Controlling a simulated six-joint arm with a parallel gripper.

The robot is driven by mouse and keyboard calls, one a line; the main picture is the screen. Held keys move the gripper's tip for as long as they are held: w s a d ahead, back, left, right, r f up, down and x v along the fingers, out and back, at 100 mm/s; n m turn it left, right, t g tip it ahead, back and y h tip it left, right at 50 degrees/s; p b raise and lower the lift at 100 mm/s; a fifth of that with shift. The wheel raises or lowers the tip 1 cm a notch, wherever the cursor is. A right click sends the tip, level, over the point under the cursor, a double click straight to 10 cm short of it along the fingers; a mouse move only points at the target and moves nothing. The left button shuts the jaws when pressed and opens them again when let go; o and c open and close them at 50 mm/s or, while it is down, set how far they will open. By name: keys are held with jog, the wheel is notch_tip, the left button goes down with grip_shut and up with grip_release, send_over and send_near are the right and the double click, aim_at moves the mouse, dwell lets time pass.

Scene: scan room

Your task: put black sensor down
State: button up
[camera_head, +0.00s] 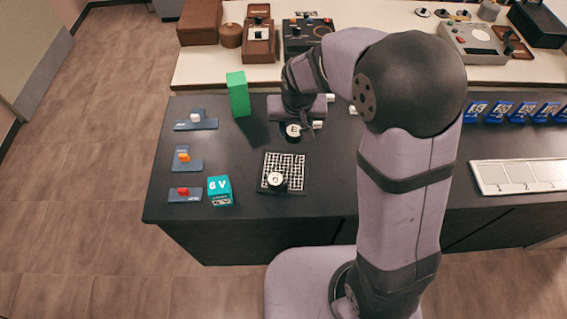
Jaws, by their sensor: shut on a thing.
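My gripper (304,128) reaches down over the back middle of the dark table. It is shut on a small round black sensor (293,131) with a white, marked top. The arm partly hides the fingertips, and I cannot tell whether the sensor touches the table. A similar round piece with a white top (276,180) sits on a black-and-white grid plate (297,185), nearer the front edge.
A green block (237,94) stands left of my gripper. A teal box (220,190) and several small blue holders (187,165) are at the left. Blue racks (513,112) and a numbered white tray (520,177) are at the right. The table between grid and gripper is clear.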

aim_at(295, 141)
jog(key=shift+s+d+f+n, duration=0.1)
jog(key=shift+s+f+n, duration=0.3)
jog(key=shift+s+f, duration=0.75)
jog(key=shift+w+a+r+n+y, duration=0.1)
jog(key=shift+w+a+n+y, duration=0.1)
jog(key=shift+w+n, duration=0.25)
jog(key=shift+w+a+n+y, duration=0.15)
jog(key=shift+w+n, duration=0.1)
jog(key=shift+w, duration=0.3)
jog(key=shift+s+f, duration=0.1)
jog(key=shift+f, duration=0.3)
jog(key=shift+f+p, duration=0.75)
jog(key=shift+f, duration=3.8)
jog(key=shift+f, duration=0.1)
